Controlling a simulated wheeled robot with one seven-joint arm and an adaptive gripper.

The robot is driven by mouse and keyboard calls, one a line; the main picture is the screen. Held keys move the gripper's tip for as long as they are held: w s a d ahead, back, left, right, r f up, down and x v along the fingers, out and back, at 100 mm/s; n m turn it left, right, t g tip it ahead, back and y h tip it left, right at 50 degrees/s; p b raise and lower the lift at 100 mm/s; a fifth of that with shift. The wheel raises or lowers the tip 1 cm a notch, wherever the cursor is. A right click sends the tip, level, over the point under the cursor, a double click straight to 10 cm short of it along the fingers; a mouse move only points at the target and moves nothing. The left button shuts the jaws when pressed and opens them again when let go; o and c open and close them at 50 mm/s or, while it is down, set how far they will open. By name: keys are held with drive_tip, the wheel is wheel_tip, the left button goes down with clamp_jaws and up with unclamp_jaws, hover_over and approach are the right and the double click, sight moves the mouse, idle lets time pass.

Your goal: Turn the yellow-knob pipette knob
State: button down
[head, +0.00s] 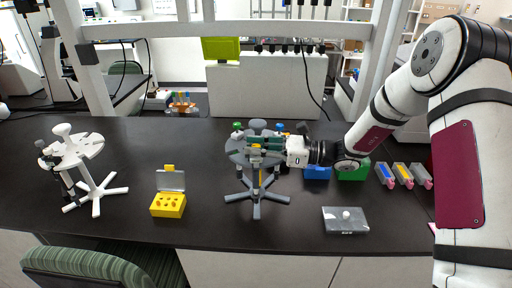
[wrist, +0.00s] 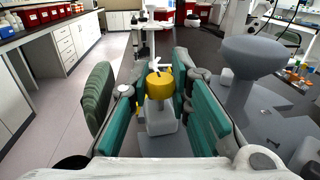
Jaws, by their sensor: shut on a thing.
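The yellow-knob pipette hangs on the grey round stand (head: 270,210) in the middle of the bench. Its yellow knob (wrist: 159,82) shows between my fingertips in the wrist view, with the grey pipette body (wrist: 160,122) below it. My gripper (head: 258,146) reaches in from the right in the head view and is shut on the knob, one teal finger pad on each side. In the head view the fingers cover most of the knob. The knob's turn angle cannot be read.
Green-knob (head: 237,126) and blue-knob (head: 280,127) pipettes hang on the same stand. A white stand (head: 96,190) and a yellow box (head: 168,204) are at left. Blue (head: 317,173) and green (head: 353,174) boxes and a clear-lidded box (head: 345,219) are at right.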

drive_tip(key=shift+w, duration=0.1)
drive_tip(key=shift+f+n+g+b, duration=0.1)
drive_tip(key=shift+n+g+b, duration=0.2)
drive_tip(key=shift+g+b, duration=0.45)
drive_tip(key=shift+g, duration=0.05)
drive_tip(key=c, duration=1.4)
unclamp_jaws()
drive_tip(key=shift+d, duration=0.1)
drive_tip(key=d, duration=1.1)
drive_tip(key=shift+s+d, duration=0.4)
